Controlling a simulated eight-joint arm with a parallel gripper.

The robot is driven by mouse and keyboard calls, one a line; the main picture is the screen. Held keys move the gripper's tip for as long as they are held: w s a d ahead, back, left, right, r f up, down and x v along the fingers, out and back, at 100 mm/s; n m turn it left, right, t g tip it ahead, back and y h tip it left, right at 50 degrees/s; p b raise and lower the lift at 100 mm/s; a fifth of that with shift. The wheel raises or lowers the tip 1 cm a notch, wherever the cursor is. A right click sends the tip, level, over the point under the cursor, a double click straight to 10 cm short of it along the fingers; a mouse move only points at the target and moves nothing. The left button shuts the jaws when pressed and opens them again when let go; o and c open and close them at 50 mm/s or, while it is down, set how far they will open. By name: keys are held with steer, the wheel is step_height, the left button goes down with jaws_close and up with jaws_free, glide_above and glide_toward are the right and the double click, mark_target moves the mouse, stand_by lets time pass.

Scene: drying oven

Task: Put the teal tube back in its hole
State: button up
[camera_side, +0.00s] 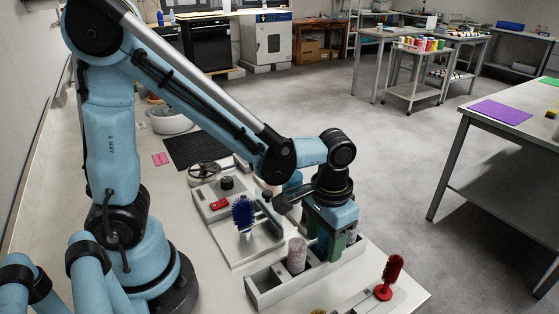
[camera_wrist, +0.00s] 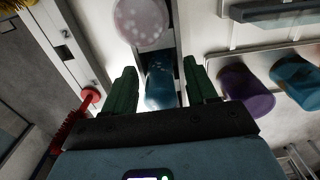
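The teal tube (camera_wrist: 160,86), a speckled blue-teal cylinder, shows between my two green fingers in the wrist view. My gripper (camera_wrist: 161,82) has a visible gap on each side of the tube, so it is open around it. In the side view my gripper (camera_side: 331,247) points down over the right part of the pale rack (camera_side: 262,290); the fingers mostly hide the tube there. The tube appears within the rack's dark slot, but how deep it sits cannot be told. A speckled pinkish tube (camera_side: 297,256) stands upright in the rack beside my gripper; it also shows in the wrist view (camera_wrist: 140,20).
A red brush (camera_side: 391,274) stands right of the rack, a blue brush (camera_side: 243,214) behind it on a pale board. A purple cylinder (camera_wrist: 246,90) and another teal cylinder (camera_wrist: 295,77) lie to the right in the wrist view.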

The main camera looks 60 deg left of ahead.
steer(key=shift+r, duration=0.15)
step_height(320, 180, up, 12)
steer(key=shift+a+f, duration=0.1)
steer(key=shift+s+a+t, duration=0.1)
steer(key=shift+a+t, duration=0.2)
steer(key=shift+a, duration=0.05)
steer(key=s+a+f+t, duration=0.1)
steer(key=a+f+t, duration=0.1)
steer(key=a+t, duration=0.4)
steer(key=a, duration=0.2)
steer(key=shift+s+a+f+t, duration=0.3)
steer(key=shift+f, duration=0.05)
steer(key=shift+o, duration=0.2)
stand_by(0.6)
